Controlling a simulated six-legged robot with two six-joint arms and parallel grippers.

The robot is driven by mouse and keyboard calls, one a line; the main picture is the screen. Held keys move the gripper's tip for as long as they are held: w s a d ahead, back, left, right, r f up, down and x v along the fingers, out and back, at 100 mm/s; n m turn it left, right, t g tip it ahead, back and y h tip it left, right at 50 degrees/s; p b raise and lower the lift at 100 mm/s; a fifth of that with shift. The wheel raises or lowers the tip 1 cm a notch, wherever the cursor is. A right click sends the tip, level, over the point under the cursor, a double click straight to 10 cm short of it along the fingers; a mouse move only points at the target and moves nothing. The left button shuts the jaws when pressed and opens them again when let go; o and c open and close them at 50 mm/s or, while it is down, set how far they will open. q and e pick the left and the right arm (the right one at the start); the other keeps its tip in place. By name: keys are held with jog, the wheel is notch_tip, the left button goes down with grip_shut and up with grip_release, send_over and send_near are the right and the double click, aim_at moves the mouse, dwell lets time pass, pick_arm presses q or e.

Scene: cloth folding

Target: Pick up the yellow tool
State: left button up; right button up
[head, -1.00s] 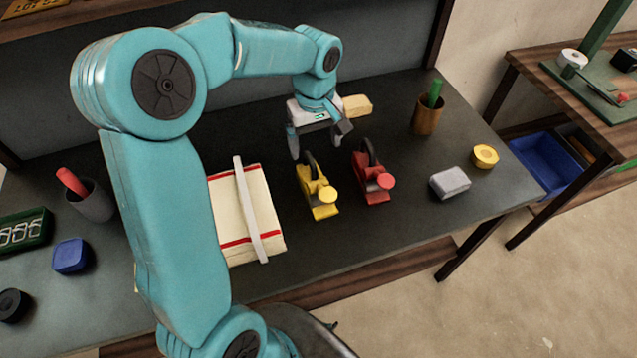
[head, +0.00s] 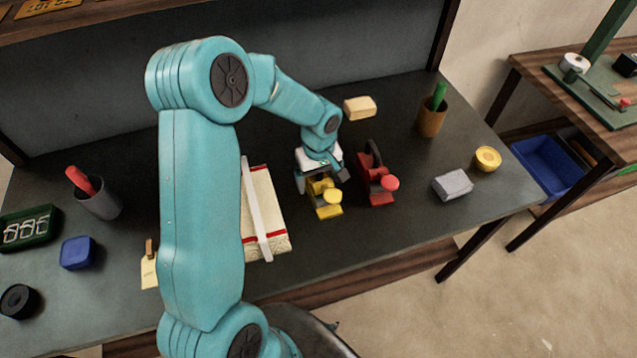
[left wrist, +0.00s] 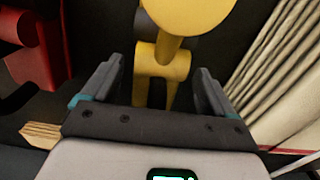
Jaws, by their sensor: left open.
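The yellow tool (head: 327,202) stands on the dark bench, with its rounded yellow knob toward the front. My left gripper (head: 322,182) is lowered over the back part of the tool and hides its dark handle. In the left wrist view the yellow tool (left wrist: 165,60) lies between the two fingers of the left gripper (left wrist: 160,85). The fingers are apart, one on each side of it, with dark gaps showing. My right gripper is not in view.
A red tool (head: 380,180) of like shape stands close to the right. A cream folded cloth (head: 272,225) with a pale strap (head: 250,205) lies to the left. A tan block (head: 360,107) is behind. A grey block (head: 453,185) and yellow roll (head: 487,158) are farther right.

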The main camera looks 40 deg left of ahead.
pick_arm(q)
jog(key=shift+w, duration=0.1)
jog(key=c, duration=1.5)
jog(key=shift+w, duration=0.1)
grip_shut()
